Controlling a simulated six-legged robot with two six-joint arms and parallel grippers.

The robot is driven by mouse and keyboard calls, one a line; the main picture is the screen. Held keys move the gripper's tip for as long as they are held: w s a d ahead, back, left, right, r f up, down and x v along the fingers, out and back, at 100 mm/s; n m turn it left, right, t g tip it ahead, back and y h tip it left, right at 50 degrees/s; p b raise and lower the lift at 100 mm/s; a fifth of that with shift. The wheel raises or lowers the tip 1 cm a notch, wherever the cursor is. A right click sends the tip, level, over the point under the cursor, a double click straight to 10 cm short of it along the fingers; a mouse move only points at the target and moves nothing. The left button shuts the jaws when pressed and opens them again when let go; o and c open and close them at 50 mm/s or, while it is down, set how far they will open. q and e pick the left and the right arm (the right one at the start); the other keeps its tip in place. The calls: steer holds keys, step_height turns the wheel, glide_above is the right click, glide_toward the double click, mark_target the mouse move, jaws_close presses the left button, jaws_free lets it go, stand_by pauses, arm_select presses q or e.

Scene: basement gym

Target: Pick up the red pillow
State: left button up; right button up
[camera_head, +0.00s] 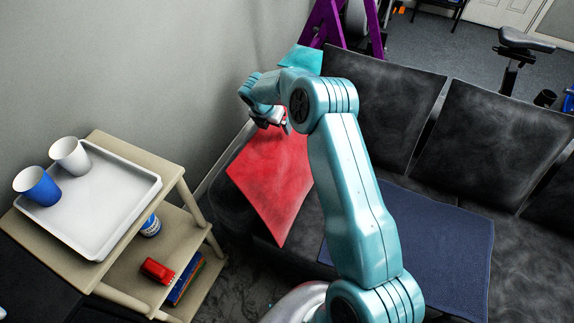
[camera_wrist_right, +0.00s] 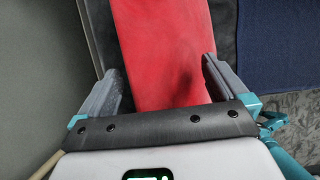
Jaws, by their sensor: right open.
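The red pillow (camera_head: 270,180) lies on the left end of the dark couch, partly hidden behind my right arm. It also fills the middle of the right wrist view (camera_wrist_right: 162,50). My right gripper (camera_head: 270,120) is over the far end of the pillow in the head view. In the right wrist view my right gripper (camera_wrist_right: 160,85) is open, its two fingers apart with the red cloth showing between them. I cannot tell whether the fingers touch the pillow. My left gripper is not in view.
The dark couch (camera_head: 490,130) has a blue cloth (camera_head: 450,250) on its seat and a teal pillow (camera_head: 302,58) at its far end. A wooden side table (camera_head: 110,140) at left bears a white tray (camera_head: 125,205) with a white cup (camera_head: 70,157) and a blue cup (camera_head: 38,187). A wall stands behind.

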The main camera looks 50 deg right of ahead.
steer(key=shift+f, duration=0.2)
steer(key=shift+c, duration=0.3)
steer(key=c, duration=1.5)
steer(key=shift+w, duration=0.1)
steer(key=shift+c, duration=0.3)
steer(key=shift+r, duration=0.1)
